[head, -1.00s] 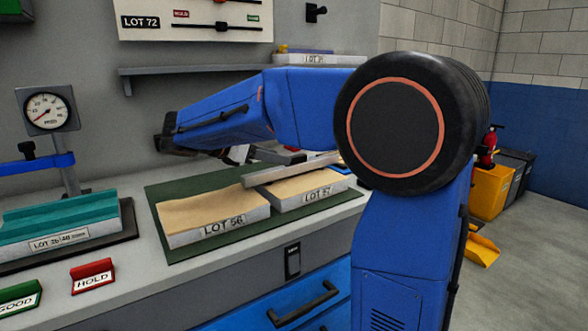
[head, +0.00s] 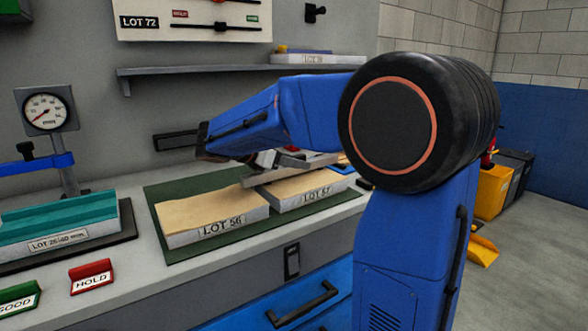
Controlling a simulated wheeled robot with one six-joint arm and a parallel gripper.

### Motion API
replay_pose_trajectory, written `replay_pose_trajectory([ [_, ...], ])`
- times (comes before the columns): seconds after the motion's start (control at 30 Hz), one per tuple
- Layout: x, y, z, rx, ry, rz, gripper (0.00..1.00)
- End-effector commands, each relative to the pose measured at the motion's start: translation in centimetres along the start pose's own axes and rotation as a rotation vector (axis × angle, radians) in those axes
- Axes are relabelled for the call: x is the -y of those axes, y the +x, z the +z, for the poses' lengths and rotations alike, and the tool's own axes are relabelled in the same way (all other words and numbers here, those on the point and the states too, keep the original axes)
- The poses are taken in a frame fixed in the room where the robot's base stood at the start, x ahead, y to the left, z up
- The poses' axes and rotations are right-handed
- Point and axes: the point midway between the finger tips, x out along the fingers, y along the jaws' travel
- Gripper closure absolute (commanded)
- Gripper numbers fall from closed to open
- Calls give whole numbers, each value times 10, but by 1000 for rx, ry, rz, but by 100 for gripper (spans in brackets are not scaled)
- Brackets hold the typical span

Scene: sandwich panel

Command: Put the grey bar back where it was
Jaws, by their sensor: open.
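The grey bar (head: 262,177) lies slanted across the far left part of the LOT 57 panel (head: 300,191), by its border with the LOT 56 panel (head: 212,212). Both tan-topped panels rest on a green mat (head: 158,191). My gripper (head: 277,160) is just behind and above the bar, partly hidden by my blue arm. Its jaws are open; whether they touch or straddle the bar I cannot tell. A dark, empty-looking strip (head: 174,141) is on the wall behind the bench.
A dial gauge (head: 46,109) and a teal-topped panel (head: 60,226) stand at left. The HOLD sign (head: 92,276) and GOOD sign (head: 20,300) are at the front left. A shelf (head: 200,77) overhangs the back. A blue item (head: 340,168) lies right of LOT 57.

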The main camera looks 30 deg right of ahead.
Motion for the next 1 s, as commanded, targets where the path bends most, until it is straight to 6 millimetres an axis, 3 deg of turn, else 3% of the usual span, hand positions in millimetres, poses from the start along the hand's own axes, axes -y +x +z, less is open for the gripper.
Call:
replay_pose_trajectory([
  [0.07, 0, 0, 0, 0, 0, 0, 56],
  [0.2, 0, 0, 0, 0, 0, 0, 90],
  [0.27, 0, 0, 0, 0, 0, 0, 100],
  [1.0, 0, -1, 0, 0, 0, 0, 100],
])
